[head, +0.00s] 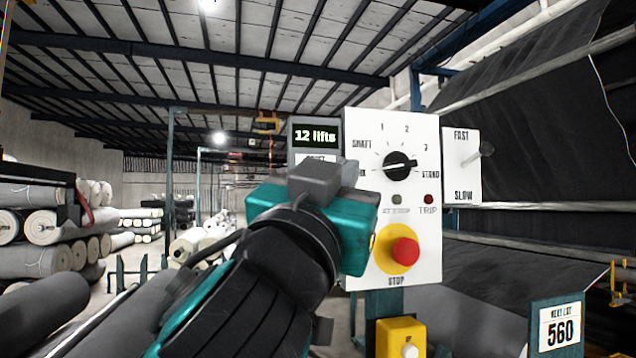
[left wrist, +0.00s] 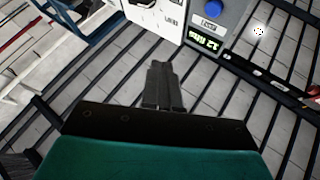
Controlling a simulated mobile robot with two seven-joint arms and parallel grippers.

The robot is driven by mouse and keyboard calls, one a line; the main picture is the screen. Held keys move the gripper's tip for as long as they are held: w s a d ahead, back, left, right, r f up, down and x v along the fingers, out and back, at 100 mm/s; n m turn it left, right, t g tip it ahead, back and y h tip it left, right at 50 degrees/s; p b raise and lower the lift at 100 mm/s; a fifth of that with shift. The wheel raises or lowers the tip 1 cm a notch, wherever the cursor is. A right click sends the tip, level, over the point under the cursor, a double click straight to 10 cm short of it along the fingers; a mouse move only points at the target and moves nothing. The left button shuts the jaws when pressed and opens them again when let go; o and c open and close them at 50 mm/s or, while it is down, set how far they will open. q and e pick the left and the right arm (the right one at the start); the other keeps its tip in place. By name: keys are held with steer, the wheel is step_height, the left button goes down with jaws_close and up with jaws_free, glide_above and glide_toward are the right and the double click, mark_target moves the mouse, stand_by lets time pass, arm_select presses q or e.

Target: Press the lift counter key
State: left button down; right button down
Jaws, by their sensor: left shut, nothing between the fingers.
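The lift counter (head: 316,134) is a grey box with a lit display reading "12 lifts", left of the white control panel. A pale label below the display is partly covered in the head view. In the left wrist view, the counter (left wrist: 232,18) shows its display, label and a round blue key (left wrist: 213,6) near the top edge. My left gripper hides the key in the head view. My left gripper (head: 316,182) is shut and empty, just below the counter in the head view. Its fingers (left wrist: 160,70) point toward the panel, apart from the key in the wrist picture.
The white panel (head: 372,245) carries a black rotary knob (head: 399,166) and a red stop button (head: 404,252). A FAST/SLOW lever plate (head: 462,185) is at its right. A yellow box (head: 387,337) with a pale button stands below. Grey rolls (head: 45,262) lie left.

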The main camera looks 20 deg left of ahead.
arm_select(q)
steer(key=w+a, duration=0.5)
steer(key=w, duration=0.2)
steer(key=shift+w, duration=0.2)
stand_by(0.4)
steer(key=shift+w, duration=0.1)
stand_by(1.8)
steer(key=shift+w+a, duration=0.15)
steer(key=shift+w, duration=0.1)
steer(key=shift+w+a, duration=0.35)
steer(key=shift+w, duration=0.1)
stand_by(0.8)
steer(key=shift+s, duration=0.1)
steer(key=shift+s+d, duration=0.55)
steer(key=shift+s, duration=0.1)
